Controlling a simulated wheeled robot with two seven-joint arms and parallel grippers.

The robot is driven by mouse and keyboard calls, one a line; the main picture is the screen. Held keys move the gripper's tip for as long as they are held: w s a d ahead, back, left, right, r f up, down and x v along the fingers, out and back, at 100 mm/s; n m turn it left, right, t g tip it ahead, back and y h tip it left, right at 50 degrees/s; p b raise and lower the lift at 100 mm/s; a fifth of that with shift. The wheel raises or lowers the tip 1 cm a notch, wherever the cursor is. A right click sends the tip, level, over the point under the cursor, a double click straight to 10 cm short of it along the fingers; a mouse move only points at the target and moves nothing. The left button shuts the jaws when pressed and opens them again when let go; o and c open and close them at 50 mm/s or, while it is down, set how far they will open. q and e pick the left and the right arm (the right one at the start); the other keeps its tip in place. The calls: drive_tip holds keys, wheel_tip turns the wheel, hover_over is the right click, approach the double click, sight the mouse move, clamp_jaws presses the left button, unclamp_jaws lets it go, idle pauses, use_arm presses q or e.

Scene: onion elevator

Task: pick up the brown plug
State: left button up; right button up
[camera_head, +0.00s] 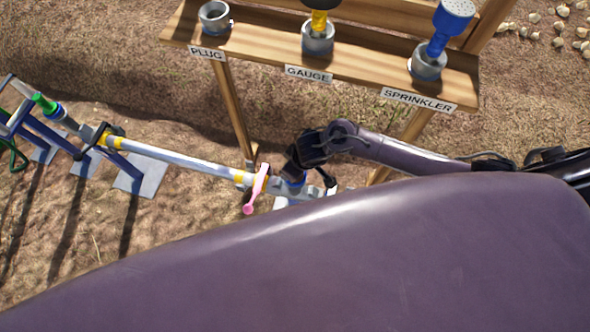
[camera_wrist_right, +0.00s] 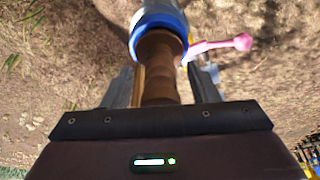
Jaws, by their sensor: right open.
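The brown plug (camera_wrist_right: 160,70) shows in the right wrist view, with its wide end against the blue-ringed mouth of a pipe fitting (camera_wrist_right: 158,18). My right gripper (camera_wrist_right: 163,84) is open, with one finger on each side of the plug; I cannot tell whether either finger touches it. In the head view my right gripper (camera_head: 309,168) is at the right end of the pipe, over the blue ring (camera_head: 293,181), and hides the plug. My left gripper is not in view.
A pink valve handle (camera_head: 256,190) sits on the pipe (camera_head: 185,160) just left of my right gripper. Behind stands a wooden rack (camera_head: 260,50) with holders labelled PLUG, GAUGE and SPRINKLER. The PLUG holder (camera_head: 214,17) looks empty; the sprinkler (camera_head: 443,28) stands in its holder.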

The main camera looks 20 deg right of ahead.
drive_tip(key=c, duration=1.1)
drive_tip(key=shift+r, duration=0.1)
